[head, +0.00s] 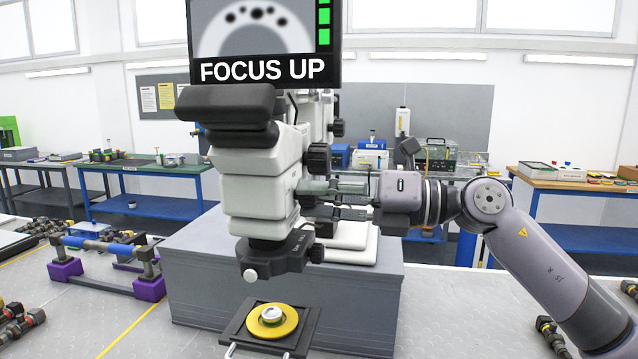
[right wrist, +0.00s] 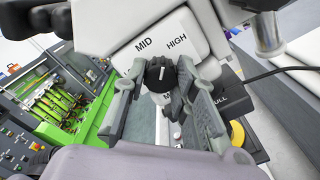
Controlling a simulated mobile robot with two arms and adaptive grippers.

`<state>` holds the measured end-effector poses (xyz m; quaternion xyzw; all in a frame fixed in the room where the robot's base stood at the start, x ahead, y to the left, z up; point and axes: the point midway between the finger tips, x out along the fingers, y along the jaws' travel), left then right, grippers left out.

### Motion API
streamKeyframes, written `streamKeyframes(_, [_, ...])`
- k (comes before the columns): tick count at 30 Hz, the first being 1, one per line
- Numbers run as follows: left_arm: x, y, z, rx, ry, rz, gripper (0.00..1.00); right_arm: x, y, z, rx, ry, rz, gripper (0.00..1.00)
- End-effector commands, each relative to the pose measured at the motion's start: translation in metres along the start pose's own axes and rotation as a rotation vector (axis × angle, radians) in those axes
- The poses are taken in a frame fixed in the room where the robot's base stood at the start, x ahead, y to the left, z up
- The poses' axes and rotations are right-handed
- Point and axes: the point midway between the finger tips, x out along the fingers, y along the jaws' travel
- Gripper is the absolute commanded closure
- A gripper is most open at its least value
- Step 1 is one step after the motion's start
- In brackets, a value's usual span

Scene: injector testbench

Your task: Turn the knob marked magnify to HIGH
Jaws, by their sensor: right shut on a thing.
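The magnify knob (right wrist: 160,74) is black and round with a short white pointer line. It sits on the white microscope body (head: 262,175) between my finger pads in the right wrist view. The printed words MID and HIGH show above it, and a third label below is mostly hidden by the knob. The pointer line looks roughly upright, between MID and HIGH, but it is too small to be sure. My right gripper (right wrist: 163,95) is shut on the knob. In the head view the same gripper (head: 312,192) reaches the microscope's right side from the right. My left gripper is not in view.
A screen (head: 264,40) reading FOCUS UP hangs above the microscope. Another black knob (head: 318,160) sits just above my gripper. A yellow ring (head: 272,320) lies on the black stage below. The grey plinth (head: 380,310) and a purple-footed fixture (head: 150,288) stand nearby.

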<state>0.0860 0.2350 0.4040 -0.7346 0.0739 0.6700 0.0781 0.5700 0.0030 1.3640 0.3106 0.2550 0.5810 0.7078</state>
Motion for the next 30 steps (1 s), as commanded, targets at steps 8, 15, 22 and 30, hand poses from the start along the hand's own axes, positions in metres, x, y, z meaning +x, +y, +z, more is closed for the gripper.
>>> streamKeyframes(8, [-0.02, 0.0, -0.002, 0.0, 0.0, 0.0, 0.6, -0.001, 0.002, 0.002, 0.186, -0.002, -0.001, 1.0])
streamKeyframes(15, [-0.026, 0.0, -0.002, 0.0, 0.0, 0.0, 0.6, 0.0, 0.001, 0.002, 0.273, -0.003, 0.0, 1.0])
streamKeyframes(22, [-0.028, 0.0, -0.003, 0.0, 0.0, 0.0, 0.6, 0.0, 0.0, 0.001, 0.301, -0.002, 0.0, 1.0])
streamKeyframes(30, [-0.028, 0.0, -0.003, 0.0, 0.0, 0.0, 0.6, 0.0, 0.0, 0.0, 0.303, -0.002, 0.0, 1.0])
